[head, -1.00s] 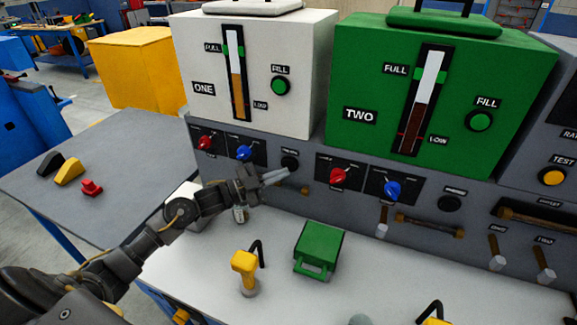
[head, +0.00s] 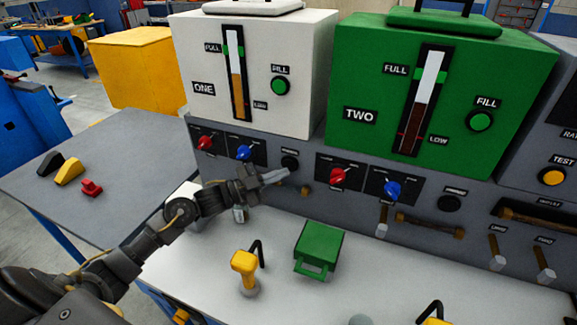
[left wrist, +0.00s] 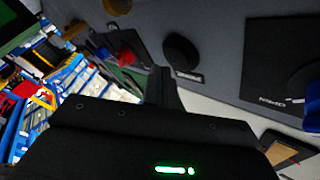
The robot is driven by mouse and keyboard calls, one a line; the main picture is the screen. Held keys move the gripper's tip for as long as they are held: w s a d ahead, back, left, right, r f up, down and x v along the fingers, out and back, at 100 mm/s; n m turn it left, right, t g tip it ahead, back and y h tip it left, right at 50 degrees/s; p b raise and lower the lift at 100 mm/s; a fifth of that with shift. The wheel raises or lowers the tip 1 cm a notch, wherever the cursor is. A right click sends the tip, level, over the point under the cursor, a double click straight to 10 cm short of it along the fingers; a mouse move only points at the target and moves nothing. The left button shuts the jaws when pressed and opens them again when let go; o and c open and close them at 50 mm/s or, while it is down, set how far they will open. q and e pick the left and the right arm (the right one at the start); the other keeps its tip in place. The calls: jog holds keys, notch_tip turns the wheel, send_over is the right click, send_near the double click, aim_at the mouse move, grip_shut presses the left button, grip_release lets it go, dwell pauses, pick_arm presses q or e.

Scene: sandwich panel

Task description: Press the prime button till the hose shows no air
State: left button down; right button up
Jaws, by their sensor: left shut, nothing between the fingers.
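My left gripper (head: 284,174) is shut and empty. In the head view its fingertips are just below and left of the black prime button (head: 290,163) under the white tank ONE (head: 215,115); I cannot tell whether they touch it. In the left wrist view the shut fingers (left wrist: 162,88) point toward a round black button (left wrist: 182,52) with a small label. Another black prime button (head: 449,203) sits under the green tank TWO (head: 360,90). A hose (head: 430,225) with brass ends lies along the panel below it. The hose by my gripper is mostly hidden, with one brass end (head: 305,190) showing.
Red (head: 205,142) and blue (head: 243,152) knobs sit left of my gripper, with another red (head: 338,177) and blue (head: 392,189) pair to its right. A green box (head: 320,246) and a yellow-handled tool (head: 243,264) stand on the white worktop (head: 390,285).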

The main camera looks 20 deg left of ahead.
pick_arm(q)
jog(key=shift+w, duration=0.1)
jog(key=shift+w, duration=0.35)
jog(key=shift+w, duration=0.4)
dwell(0.7)
jog(key=shift+s, duration=0.1)
dwell(0.4)
jog(key=shift+s, duration=0.7)
jog(key=shift+p, duration=0.35)
jog(key=shift+s+d+p, duration=0.15)
jog(key=shift+s+p, duration=1.05)
jog(key=shift+s, duration=1.3)
